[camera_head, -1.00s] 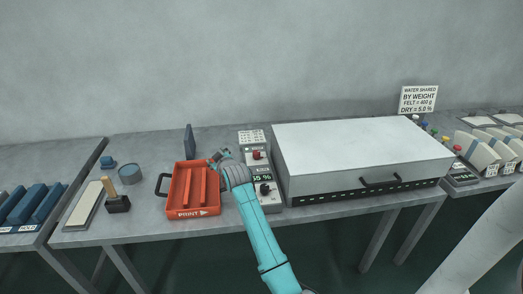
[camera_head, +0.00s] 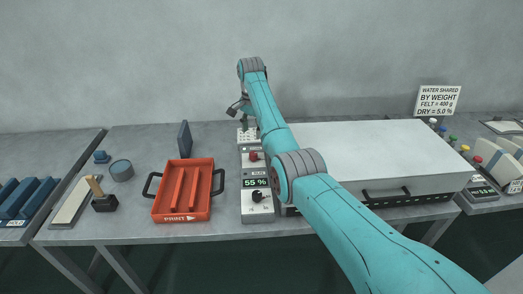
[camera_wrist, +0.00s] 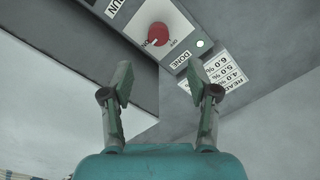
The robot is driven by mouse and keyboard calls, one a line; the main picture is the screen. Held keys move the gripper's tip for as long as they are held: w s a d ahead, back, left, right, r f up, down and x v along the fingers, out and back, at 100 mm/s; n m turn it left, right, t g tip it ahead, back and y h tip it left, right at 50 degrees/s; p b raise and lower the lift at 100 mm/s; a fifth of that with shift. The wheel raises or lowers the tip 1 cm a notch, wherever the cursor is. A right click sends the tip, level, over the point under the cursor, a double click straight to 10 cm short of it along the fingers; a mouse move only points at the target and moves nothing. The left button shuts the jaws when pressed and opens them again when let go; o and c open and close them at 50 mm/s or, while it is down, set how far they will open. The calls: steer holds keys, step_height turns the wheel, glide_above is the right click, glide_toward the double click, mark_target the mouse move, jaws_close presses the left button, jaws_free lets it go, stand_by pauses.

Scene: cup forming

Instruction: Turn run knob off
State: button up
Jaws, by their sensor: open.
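In the head view my gripper (camera_head: 239,107) is raised behind and above the panel. A pale round lamp (camera_wrist: 200,44) is beside the DONE label.
A black knob (camera_head: 257,196) and a display reading 55 % (camera_head: 256,183) are lower on the panel. A white card (camera_wrist: 219,73) with percent figures lies near it. An orange tray (camera_head: 183,217) stands left; a big white-lidded box (camera_head: 380,139) stands right, partly behind my arm.

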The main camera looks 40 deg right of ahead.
mark_target(253, 153)
step_height(253, 153, down, 11)
steer(key=shift+d+r, duration=0.1)
steer(key=shift+r, duration=0.05)
stand_by(0.4)
jaws_close()
